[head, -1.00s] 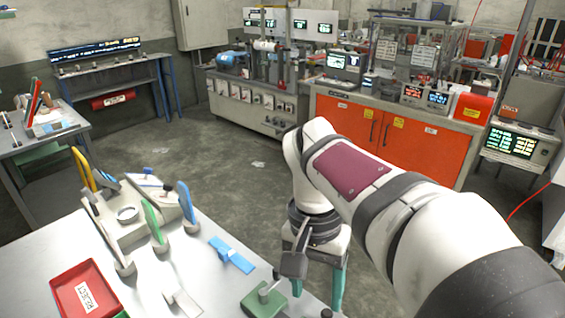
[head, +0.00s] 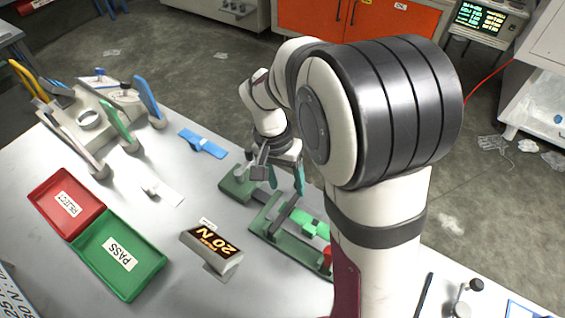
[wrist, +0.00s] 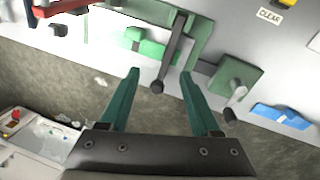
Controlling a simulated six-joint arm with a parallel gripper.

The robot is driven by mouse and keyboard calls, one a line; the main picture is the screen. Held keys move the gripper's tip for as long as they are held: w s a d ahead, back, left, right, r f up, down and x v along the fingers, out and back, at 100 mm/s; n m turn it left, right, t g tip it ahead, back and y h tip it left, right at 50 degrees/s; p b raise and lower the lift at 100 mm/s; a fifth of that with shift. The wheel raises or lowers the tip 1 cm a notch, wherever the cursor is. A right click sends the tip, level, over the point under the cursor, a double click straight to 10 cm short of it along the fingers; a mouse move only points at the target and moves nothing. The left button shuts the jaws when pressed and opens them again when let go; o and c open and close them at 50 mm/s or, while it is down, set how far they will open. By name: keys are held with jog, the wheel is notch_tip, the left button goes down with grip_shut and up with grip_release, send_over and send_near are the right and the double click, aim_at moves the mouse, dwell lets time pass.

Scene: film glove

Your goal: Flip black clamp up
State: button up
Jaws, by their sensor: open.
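The black clamp (wrist: 170,52) is a dark bar with a round black knob at its end; in the wrist view it reaches from the green fixture (wrist: 203,38) to between my fingertips. In the head view, a dark bar on the green fixture (head: 262,228) appears to be the same clamp (head: 285,214). My gripper (wrist: 160,74) has two teal fingers spread apart, one on either side of the knob in the picture. I cannot tell whether they are at its height. In the head view my gripper (head: 286,180) is over the table's far edge, partly hidden by my arm.
A smaller green block with a post (head: 238,187) stands left of the fixture. A red handle (wrist: 60,8) is on the fixture's other end. The 20 N display (head: 212,246), red tray (head: 42,205) and green tray (head: 88,262) are on the table. A tool rack (head: 80,118) stands far left.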

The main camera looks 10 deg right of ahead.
grip_shut()
dwell(0.3)
dwell(0.8)
jog(key=c, duration=1)
grip_release()
jog(key=o, duration=1)
